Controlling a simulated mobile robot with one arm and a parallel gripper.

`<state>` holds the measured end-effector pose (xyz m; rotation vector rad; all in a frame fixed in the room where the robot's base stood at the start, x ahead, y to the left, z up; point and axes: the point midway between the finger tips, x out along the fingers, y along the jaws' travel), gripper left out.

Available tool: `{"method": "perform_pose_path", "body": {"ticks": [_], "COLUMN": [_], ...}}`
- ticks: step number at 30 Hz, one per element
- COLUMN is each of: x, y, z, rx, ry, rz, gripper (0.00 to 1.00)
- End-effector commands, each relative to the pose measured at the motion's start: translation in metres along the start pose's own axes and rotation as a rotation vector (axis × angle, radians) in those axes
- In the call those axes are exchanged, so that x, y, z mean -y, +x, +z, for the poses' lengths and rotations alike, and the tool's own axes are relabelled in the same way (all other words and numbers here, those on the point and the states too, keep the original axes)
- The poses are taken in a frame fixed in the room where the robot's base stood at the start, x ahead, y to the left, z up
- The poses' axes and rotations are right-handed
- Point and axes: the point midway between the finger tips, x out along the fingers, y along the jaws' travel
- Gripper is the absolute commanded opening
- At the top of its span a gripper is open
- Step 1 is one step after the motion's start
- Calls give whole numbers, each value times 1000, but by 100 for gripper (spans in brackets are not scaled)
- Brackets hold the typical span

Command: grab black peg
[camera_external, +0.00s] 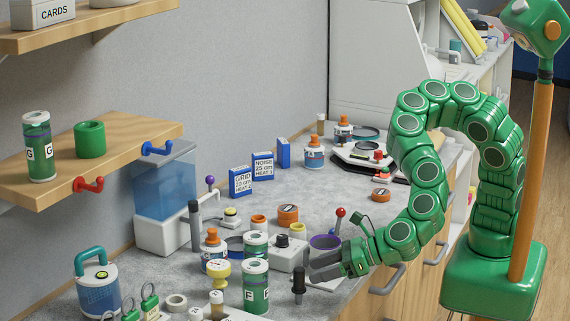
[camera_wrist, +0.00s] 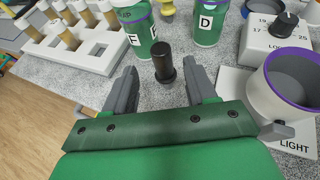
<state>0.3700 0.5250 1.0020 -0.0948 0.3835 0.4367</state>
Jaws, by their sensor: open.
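In the wrist view the black peg (camera_wrist: 162,60) shows in the gap between my fingertips, with space on both sides. My gripper (camera_external: 316,268) is open and low over the counter, just right of the peg in the external view. In the wrist view both dark fingers of my gripper (camera_wrist: 160,72) are spread and empty. I cannot tell whether the tips reach past the peg.
Green-labelled jars (camera_wrist: 140,28) stand close behind the peg. A white rack with tan-capped vials (camera_wrist: 75,45) lies at left. At right are a grey cup with a purple rim (camera_wrist: 292,80) and a white knob box (camera_wrist: 278,35).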

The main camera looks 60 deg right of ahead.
Motion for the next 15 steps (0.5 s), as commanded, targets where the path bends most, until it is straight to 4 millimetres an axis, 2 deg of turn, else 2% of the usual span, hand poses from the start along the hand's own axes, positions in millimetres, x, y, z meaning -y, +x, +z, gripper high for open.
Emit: {"method": "perform_pose_path", "body": {"ticks": [4,15], "x": [0,1], "y": [2,27], "z": [-6,-6], "rx": [-2,-2], "ry": [16,15], "rz": [-19,-17], "gripper": [56,56]}}
